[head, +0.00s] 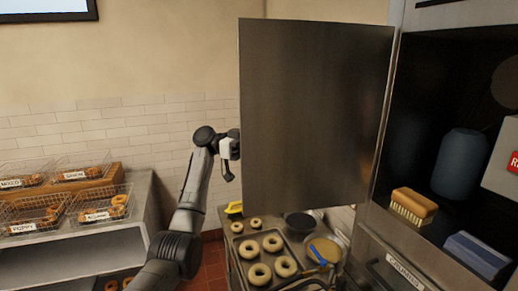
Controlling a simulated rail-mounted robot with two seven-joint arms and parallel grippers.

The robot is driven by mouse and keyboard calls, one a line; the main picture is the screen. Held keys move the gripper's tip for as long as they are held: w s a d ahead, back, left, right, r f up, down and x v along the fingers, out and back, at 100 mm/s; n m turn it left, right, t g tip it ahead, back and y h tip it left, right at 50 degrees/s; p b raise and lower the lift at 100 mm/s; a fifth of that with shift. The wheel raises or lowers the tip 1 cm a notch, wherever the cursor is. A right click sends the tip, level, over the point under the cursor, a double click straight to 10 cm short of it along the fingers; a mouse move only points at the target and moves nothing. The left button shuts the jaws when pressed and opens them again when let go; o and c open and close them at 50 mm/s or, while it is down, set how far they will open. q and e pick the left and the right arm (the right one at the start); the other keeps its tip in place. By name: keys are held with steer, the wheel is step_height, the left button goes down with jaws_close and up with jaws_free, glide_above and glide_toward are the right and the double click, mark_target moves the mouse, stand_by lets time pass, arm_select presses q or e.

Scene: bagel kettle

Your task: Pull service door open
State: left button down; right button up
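The service door (315,110) is a large flat metal panel in the head view. It stands swung open from the cabinet (450,120) on the right, whose dark inside shows. My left gripper (232,150) is at the door's free left edge, about mid-height. The fingertips are partly hidden, so I cannot tell whether they are shut on the edge or a handle. My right gripper is not in view.
Inside the cabinet are a brush (413,206), a blue container (459,163) and a blue block (477,254). Below the door is a counter with a bagel tray (252,285) and bowls. Wire baskets (98,207) stand on the left shelf.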

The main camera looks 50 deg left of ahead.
arm_select(q)
steer(key=shift+w, duration=0.1)
stand_by(0.3)
steer(key=c, duration=1.1)
jaws_free()
steer(key=p+v, duration=0.1)
steer(key=v, duration=1.3)
steer(key=shift+p, duration=0.35)
steer(key=shift+w, duration=0.1)
